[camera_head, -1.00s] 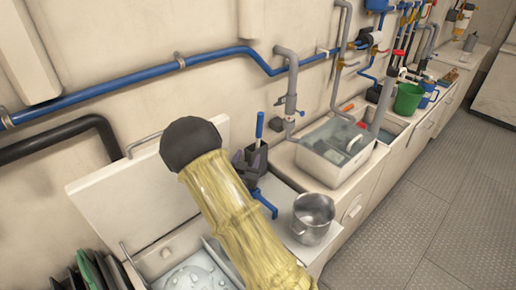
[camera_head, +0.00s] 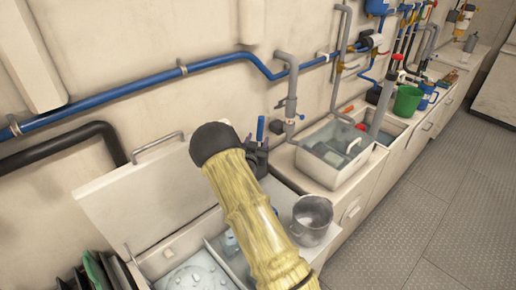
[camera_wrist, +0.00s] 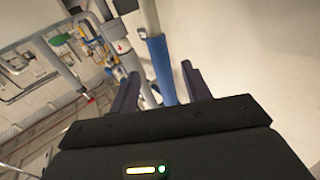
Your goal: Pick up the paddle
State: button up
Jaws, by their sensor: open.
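A slim upright blue handle (camera_head: 260,128), which I take to be part of the paddle, stands near the wall beside the grey pipe. Its lower part is hidden behind my gripper and arm. My gripper (camera_head: 257,158) is dark and small in the head view, right at the handle. In the wrist view, the two fingers of my gripper (camera_wrist: 160,72) are apart. A blue cylinder with a grey upper part, likely the paddle (camera_wrist: 161,68), shows between or just beyond them. I cannot tell whether either finger touches it.
A metal pot (camera_head: 311,222) stands on the counter close to my arm. A sink basin (camera_head: 327,168) with water is to the right. An open locker lid (camera_head: 140,205) leans against the wall at left. A blue pipe (camera_head: 120,85) runs along the wall. The floor at right is clear.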

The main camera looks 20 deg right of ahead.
aim_at(259, 135)
jog(key=shift+w, duration=0.15)
jog(key=shift+p+x, duration=0.95)
jog(key=shift+x, duration=1.6)
grip_shut()
notch_tip(259, 135, up, 28)
jog(key=b, duration=0.2)
jog(key=shift+b, duration=0.35)
